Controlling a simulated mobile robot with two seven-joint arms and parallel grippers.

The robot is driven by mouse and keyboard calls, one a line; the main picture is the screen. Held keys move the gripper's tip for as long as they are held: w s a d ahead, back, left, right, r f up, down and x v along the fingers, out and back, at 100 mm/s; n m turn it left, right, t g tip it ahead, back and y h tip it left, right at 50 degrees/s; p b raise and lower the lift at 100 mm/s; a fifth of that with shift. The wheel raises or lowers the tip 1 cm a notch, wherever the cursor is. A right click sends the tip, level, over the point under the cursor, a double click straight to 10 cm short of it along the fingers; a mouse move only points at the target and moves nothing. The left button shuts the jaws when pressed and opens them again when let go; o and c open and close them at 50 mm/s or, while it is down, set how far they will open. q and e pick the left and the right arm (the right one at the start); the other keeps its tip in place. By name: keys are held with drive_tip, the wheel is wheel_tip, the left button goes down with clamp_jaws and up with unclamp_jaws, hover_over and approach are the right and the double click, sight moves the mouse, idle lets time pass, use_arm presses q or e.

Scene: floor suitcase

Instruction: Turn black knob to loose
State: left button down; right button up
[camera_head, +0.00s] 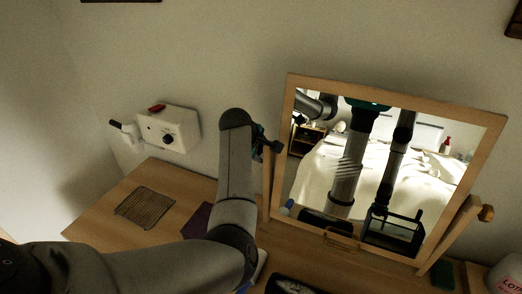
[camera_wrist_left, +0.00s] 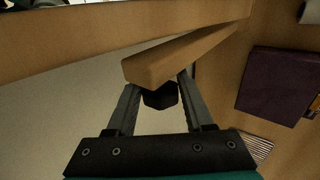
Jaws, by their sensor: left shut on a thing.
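A wood-framed tilting mirror (camera_head: 497,150) stands on the wooden dresser. The black knob (camera_wrist_left: 160,97) is at the end of a wooden post (camera_wrist_left: 185,55) in the left wrist view. It sits between the two fingers of my left gripper (camera_wrist_left: 158,88), which is shut on it. In the head view my left arm reaches to the left side of the mirror, and the gripper (camera_head: 262,143) is mostly hidden behind the forearm. My right gripper does not show directly.
A white wall box (camera_head: 180,125) with a dark dial hangs at left. A wire rack (camera_head: 145,207) and a purple book (camera_wrist_left: 275,80) lie on the dresser. A white bottle (camera_head: 507,272) stands at the right edge. The mirror reflects a bed and parts of me.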

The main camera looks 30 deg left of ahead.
use_arm(q)
drive_tip(key=shift+g, duration=0.5)
drive_tip(key=shift+c, duration=1.5)
unclamp_jaws()
drive_tip(key=shift+r, duration=0.1)
drive_tip(key=b+v, duration=0.1)
drive_tip(key=v, duration=1.4)
drive_tip(key=shift+s, duration=0.15)
